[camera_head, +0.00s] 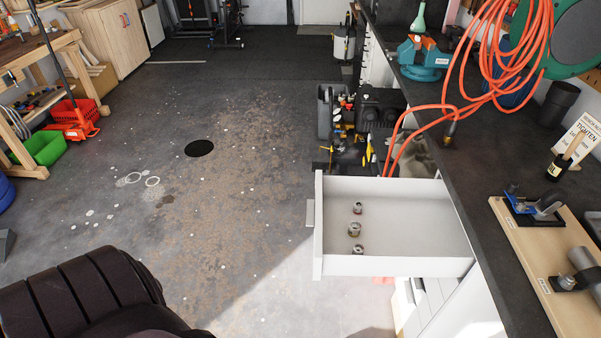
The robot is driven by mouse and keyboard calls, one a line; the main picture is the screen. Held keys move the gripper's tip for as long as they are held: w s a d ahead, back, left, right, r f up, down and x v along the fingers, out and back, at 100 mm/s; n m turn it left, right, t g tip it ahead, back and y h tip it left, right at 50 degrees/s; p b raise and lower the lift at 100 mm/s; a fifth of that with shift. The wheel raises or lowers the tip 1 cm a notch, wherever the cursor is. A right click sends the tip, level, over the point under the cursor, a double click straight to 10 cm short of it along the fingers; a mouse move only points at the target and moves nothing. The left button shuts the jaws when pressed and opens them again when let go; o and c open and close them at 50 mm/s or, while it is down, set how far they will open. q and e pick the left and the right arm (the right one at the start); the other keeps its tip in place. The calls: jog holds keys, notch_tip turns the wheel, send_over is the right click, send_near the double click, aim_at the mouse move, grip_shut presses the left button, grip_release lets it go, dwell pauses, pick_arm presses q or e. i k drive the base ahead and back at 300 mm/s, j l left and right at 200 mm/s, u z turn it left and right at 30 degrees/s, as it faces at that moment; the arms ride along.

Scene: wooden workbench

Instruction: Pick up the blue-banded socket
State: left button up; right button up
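Three small metal sockets stand in a row inside an open white drawer (420,208), near its left end. The far socket (358,208), the middle socket (354,229) and the near socket (358,250) are apart from each other. They look silvery with darker parts. They are too small here to tell the colour of any band, so I cannot tell which one is blue-banded. Neither of my grippers is in view.
The drawer juts left from under the dark workbench top (455,165). On the bench are a wooden board (535,255) with metal fixtures, a sign (577,140), a teal vise (423,52) and an orange hose (500,45). Open floor (230,180) lies left of the drawer.

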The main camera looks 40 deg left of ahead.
aim_at(358, 249)
jog(key=u, duration=0.7)
